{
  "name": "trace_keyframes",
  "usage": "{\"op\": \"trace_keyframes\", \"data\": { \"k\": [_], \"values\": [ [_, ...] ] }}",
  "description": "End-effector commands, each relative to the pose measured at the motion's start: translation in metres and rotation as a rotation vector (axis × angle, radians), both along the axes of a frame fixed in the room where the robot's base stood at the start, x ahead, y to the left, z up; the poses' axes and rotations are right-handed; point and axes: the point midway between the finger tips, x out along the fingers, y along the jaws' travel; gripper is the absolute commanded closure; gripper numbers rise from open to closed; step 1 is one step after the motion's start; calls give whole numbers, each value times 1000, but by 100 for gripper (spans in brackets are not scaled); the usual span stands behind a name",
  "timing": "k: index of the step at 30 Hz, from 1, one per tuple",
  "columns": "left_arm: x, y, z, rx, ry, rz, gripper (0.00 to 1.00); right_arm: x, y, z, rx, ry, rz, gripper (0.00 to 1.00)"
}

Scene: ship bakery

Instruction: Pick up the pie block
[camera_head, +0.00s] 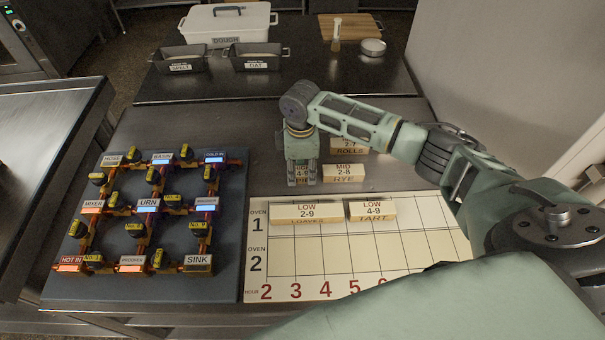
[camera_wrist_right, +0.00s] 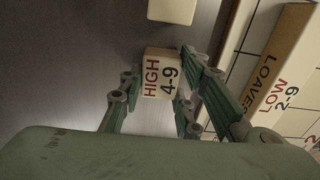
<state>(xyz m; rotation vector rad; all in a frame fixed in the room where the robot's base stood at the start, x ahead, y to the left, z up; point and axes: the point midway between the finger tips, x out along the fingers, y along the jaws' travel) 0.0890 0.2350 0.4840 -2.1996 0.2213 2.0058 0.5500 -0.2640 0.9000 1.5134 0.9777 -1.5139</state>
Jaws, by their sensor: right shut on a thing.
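The pie block (camera_wrist_right: 161,76) is a small pale block with "HIGH 4-9" on its top face. In the right wrist view it sits between the two fingers of my right gripper (camera_wrist_right: 162,82), which is shut on it. In the head view my right gripper (camera_head: 302,178) points down over the steel counter, and the pie block (camera_head: 302,170) shows between its fingers, partly hidden. I cannot tell whether the block still touches the counter. My left gripper is not in view.
The rye block (camera_head: 344,173) is close on the right, with the rolls block (camera_head: 349,150) behind it. In front, the oven chart (camera_head: 310,260) holds the loaves block (camera_head: 307,213) and tart block (camera_head: 371,210). A pipe-and-valve board (camera_head: 228,240) lies left.

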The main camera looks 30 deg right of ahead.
Motion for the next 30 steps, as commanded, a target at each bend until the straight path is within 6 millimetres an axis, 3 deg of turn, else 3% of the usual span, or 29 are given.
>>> {"op": "trace_keyframes", "data": {
  "k": [14,21,30],
  "values": [
    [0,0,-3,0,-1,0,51,1,0,7,1,-3,0,94],
    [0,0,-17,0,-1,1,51,2,0,42,1,-7,1,94],
    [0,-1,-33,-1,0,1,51,-35,-63,80,-3,-2,-3,94]
  ]
}}
